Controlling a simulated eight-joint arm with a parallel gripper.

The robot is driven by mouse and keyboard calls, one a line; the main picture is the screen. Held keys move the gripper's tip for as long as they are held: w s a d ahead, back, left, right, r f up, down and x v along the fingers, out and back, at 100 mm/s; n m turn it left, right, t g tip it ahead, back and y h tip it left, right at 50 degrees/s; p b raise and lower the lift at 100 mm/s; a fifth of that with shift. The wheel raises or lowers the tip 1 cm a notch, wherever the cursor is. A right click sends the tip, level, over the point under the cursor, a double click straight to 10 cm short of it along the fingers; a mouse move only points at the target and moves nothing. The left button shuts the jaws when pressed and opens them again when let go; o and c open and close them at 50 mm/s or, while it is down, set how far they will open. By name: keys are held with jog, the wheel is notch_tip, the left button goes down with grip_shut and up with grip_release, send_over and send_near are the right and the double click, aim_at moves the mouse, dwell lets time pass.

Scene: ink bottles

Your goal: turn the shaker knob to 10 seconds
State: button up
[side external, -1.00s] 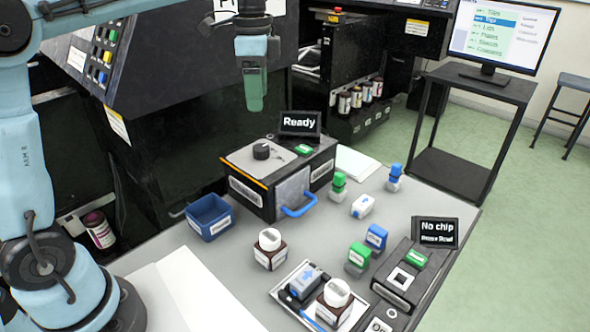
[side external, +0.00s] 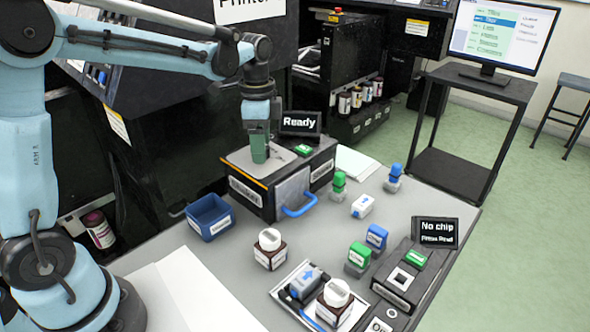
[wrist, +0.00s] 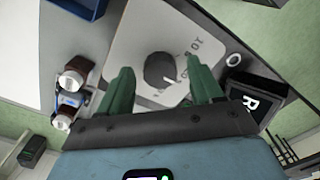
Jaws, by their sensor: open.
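The shaker (side external: 283,187) is a dark box with a pale top plate and a blue door handle, at the back of the table. Its black knob (wrist: 161,70) shows in the wrist view on the pale dial plate, with a white pointer mark and partly readable lettering beside it. My gripper (side external: 259,158) hangs straight down over the knob and hides it in the side view. In the wrist view my gripper (wrist: 160,78) has its green fingers apart, one on each side of the knob. I cannot tell whether they touch it. The shaker's small screen (side external: 300,122) reads "Ready".
A blue bin (side external: 209,216) stands left of the shaker. Brown bottles with white caps (side external: 269,240) and a tray (side external: 280,290) are in front. Green and blue stoppered pieces (side external: 339,180) stand to the right. A reader (side external: 398,282) with a "No chip" screen is at the front right.

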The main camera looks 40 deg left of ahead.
jog(key=shift+f, duration=0.15)
jog(key=shift+c, duration=0.3)
jog(key=c, duration=1)
jog(key=shift+n, duration=0.3)
jog(key=n, duration=1.1)
jog(key=shift+n, duration=0.3)
